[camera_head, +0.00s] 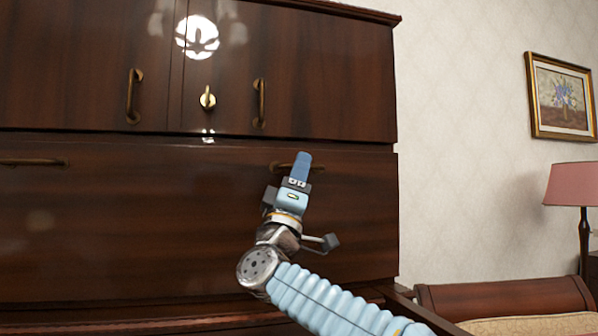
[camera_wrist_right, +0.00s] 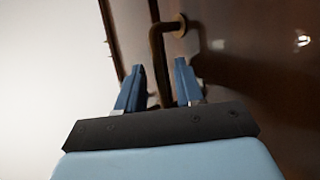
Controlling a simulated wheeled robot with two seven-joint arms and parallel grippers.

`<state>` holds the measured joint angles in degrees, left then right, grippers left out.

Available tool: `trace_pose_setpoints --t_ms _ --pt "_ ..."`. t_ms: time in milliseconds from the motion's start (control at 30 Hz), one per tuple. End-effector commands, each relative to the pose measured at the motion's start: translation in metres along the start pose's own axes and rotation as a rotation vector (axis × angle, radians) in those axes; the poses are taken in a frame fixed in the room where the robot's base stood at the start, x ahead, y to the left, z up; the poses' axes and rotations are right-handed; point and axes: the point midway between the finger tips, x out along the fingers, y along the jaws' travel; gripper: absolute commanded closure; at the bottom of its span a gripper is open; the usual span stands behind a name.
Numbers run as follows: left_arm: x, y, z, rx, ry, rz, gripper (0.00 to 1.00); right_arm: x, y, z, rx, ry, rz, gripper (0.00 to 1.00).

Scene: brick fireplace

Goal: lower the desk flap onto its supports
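The desk flap (camera_head: 130,225) is the wide dark wooden panel below the upper doors, and it stands upright against the cabinet. It carries two horizontal brass handles, a left one (camera_head: 33,162) and a right one (camera_head: 315,168). My right gripper (camera_head: 301,162) is at the right handle and hides part of it. In the right wrist view its blue fingers (camera_wrist_right: 159,66) are apart, with the brass handle bar (camera_wrist_right: 156,45) between them and gaps beside it. I cannot make out the flap's supports. My left gripper is not in view.
Upper doors (camera_head: 320,60) with vertical brass handles and a brass knob (camera_head: 208,98) are shut above the flap. At right are a wooden-backed seat (camera_head: 510,297), a pink-shaded lamp (camera_head: 572,184) and a framed picture (camera_head: 562,97). The wall between is bare.

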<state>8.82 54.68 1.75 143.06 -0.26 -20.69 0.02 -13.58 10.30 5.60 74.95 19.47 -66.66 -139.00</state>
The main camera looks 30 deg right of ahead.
Motion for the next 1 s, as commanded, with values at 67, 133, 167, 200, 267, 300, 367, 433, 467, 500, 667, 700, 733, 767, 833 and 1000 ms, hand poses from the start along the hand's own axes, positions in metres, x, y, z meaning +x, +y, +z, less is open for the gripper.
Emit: trace_pose_setpoints --t_ms 67,133,167,200,267,300,367,433,467,500,667,700,733,767,833,1000 --pt "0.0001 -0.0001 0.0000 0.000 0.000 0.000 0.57 -0.0001 0.0001 0.0001 0.000 0.000 0.000 0.69" --pt "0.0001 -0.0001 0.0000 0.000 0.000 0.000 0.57 -0.0002 0.0001 0.0001 0.000 0.000 0.000 0.79" --pt "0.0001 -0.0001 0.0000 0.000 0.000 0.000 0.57 -0.0002 0.0001 0.0001 0.000 0.000 0.000 0.84" --pt "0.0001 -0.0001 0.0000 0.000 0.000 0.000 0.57 -0.0002 0.0002 0.0001 0.000 0.000 0.000 0.90" --pt "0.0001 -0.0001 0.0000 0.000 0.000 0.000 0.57 -0.0002 0.0002 0.0001 0.000 0.000 0.000 0.99" --pt "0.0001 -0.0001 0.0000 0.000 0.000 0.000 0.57 -0.0002 0.0001 0.0001 0.000 0.000 0.000 1.00" --pt "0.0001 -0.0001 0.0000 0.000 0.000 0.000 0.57 -0.0002 0.0001 0.0001 0.000 0.000 0.000 1.00" --pt "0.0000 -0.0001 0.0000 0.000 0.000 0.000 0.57 -0.0002 0.0001 0.0001 0.000 0.000 0.000 1.00" --pt "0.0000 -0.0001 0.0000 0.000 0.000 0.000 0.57 -0.0003 0.0001 0.0000 0.000 0.000 0.000 1.00" --pt "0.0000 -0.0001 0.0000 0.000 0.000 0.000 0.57 -0.0003 0.0001 0.0000 0.000 0.000 0.000 1.00" --pt "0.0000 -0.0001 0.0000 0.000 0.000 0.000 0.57 -0.0003 0.0000 0.0001 0.000 0.000 0.000 1.00" --pt "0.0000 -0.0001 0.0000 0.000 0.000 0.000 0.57 -0.0003 0.0000 0.0001 0.000 0.000 0.000 1.00" --pt "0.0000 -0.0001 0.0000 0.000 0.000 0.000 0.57 -0.0003 0.0000 0.0001 0.000 0.000 0.000 1.00" --pt "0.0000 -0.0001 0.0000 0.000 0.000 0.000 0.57 -0.0003 0.0000 0.0001 0.000 0.000 0.000 1.00" --pt "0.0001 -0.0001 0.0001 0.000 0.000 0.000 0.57 -0.0003 -0.0001 0.0001 0.000 0.000 0.000 1.00" --pt "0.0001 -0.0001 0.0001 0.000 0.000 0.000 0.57 -0.0004 -0.0001 0.0000 0.000 0.000 0.000 1.00"
